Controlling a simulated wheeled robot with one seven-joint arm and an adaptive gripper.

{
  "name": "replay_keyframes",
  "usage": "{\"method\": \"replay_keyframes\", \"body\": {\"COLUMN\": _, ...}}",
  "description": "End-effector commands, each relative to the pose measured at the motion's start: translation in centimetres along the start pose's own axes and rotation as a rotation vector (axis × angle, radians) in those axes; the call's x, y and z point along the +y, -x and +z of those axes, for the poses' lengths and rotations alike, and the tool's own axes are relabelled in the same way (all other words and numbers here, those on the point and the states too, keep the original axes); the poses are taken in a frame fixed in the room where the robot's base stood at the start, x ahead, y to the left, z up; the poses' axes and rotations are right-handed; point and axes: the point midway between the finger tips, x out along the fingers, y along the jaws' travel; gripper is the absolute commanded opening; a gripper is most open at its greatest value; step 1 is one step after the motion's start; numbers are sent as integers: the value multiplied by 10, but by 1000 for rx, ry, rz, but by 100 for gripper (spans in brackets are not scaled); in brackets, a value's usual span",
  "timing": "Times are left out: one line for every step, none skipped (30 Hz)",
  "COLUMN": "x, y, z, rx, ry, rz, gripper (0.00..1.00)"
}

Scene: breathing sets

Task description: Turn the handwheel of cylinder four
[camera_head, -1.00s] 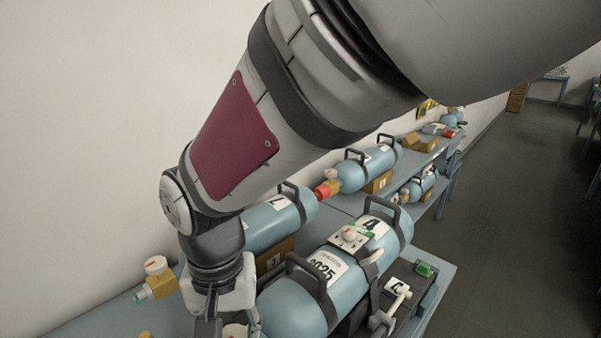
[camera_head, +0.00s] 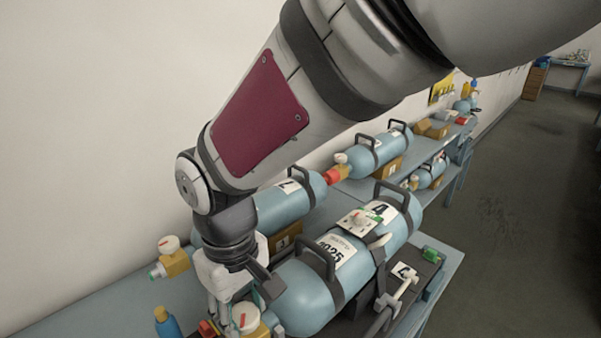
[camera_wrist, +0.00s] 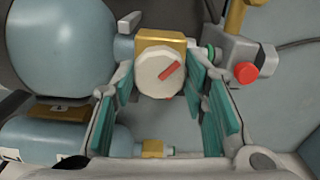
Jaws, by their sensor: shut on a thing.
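Cylinder four (camera_head: 306,294) is a light blue tank lying on its side with a "4" label and dark carry handles. Its handwheel (camera_head: 246,318), a white knob with a red mark on a brass valve, is at its near end. The wrist view shows the handwheel (camera_wrist: 150,72) from above, its red mark slanting up to the right. My gripper (camera_head: 238,303) reaches down over it. In the wrist view my gripper (camera_wrist: 161,82) has its teal-padded fingers on either side of the wheel, shut on it. The fingertip contact is partly hidden in the head view.
Behind lies another blue cylinder (camera_head: 284,207) with its own white-knobbed brass valve (camera_head: 172,255). A red button (camera_wrist: 246,72) sits right of the wheel in the wrist view. A blue bottle (camera_head: 166,322) stands at lower left. More cylinders line the bench; the floor at right is open.

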Motion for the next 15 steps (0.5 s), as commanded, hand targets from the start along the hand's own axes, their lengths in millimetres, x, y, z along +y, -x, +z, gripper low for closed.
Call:
{"method": "replay_keyframes", "body": {"x": 0, "y": 0, "z": -1, "rx": 2, "ry": 31, "rz": 1, "gripper": 12}}
{"method": "replay_keyframes", "body": {"x": 0, "y": 0, "z": -1, "rx": 2, "ry": 49, "rz": 1, "gripper": 12}}
{"method": "replay_keyframes", "body": {"x": 0, "y": 0, "z": -1, "rx": 2, "ry": 72, "rz": 0, "gripper": 12}}
{"method": "replay_keyframes", "body": {"x": 0, "y": 0, "z": -1, "rx": 2, "ry": 86, "rz": 0, "gripper": 12}}
{"method": "replay_keyframes", "body": {"x": 0, "y": 0, "z": -1, "rx": 2, "ry": 102, "rz": 0, "gripper": 12}}
{"method": "replay_keyframes", "body": {"x": 0, "y": 0, "z": -1, "rx": 2, "ry": 119, "rz": 0, "gripper": 12}}
{"method": "replay_keyframes", "body": {"x": 0, "y": 0, "z": -1, "rx": 2, "ry": 131, "rz": 0, "gripper": 12}}
{"method": "replay_keyframes", "body": {"x": 0, "y": 0, "z": -1, "rx": 2, "ry": 142, "rz": 0, "gripper": 12}}
{"method": "replay_keyframes", "body": {"x": 0, "y": 0, "z": -1, "rx": 2, "ry": 154, "rz": 0, "gripper": 12}}
{"method": "replay_keyframes", "body": {"x": 0, "y": 0, "z": -1, "rx": 2, "ry": 163, "rz": 0, "gripper": 12}}
{"method": "replay_keyframes", "body": {"x": 0, "y": 0, "z": -1, "rx": 2, "ry": 171, "rz": 0, "gripper": 12}}
{"method": "replay_keyframes", "body": {"x": 0, "y": 0, "z": -1, "rx": 2, "ry": 179, "rz": 0, "gripper": 12}}
{"method": "replay_keyframes", "body": {"x": 0, "y": 0, "z": -1, "rx": 2, "ry": 184, "rz": 0, "gripper": 12}}
{"method": "replay_keyframes", "body": {"x": 0, "y": 0, "z": -1, "rx": 2, "ry": 188, "rz": 0, "gripper": 12}}
{"method": "replay_keyframes", "body": {"x": 0, "y": 0, "z": -1, "rx": 2, "ry": 193, "rz": 0, "gripper": 12}}
